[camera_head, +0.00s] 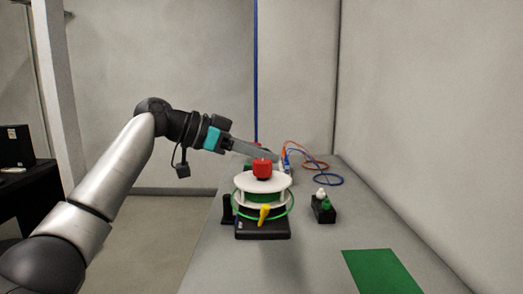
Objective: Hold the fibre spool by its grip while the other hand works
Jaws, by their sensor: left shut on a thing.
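The fibre spool (262,184) has white flanges and green fibre, and stands upright on a black base (262,231) on the bench. Its red grip (262,168) sits on top. A yellow lever (264,212) shows at the front of the base. My left gripper (268,156) comes in from the left and is shut at the red grip. Its fingertips are partly hidden by the grip, so the exact contact is hard to see. My right gripper is not in view.
Orange and blue cables (325,180) curl on the bench (333,235) behind the spool. A small black block (323,213) with white and green knobs stands right of it. A green mat (382,272) lies at front right. A wall borders the right side.

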